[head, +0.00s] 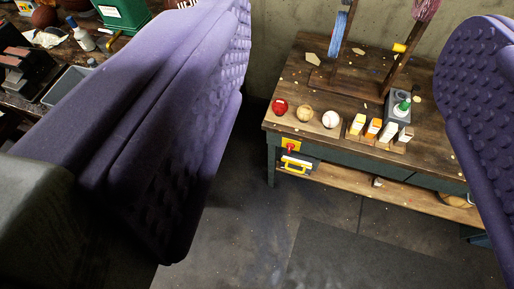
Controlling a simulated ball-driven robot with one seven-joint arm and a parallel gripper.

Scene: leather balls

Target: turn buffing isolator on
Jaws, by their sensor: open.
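My gripper (342,110) is open, with its two purple studded fingers wide apart at the left and right of the head view. Between them, farther off, stands a wooden-topped bench. A small yellow plate with a red knob (290,149) is on the bench's front near its left corner; it looks like the isolator. The knob's exact setting is too small to tell. Nothing is between my fingers, and they are well short of the plate.
A cluttered bench is at upper left. The floor (250,225) before the bench is clear.

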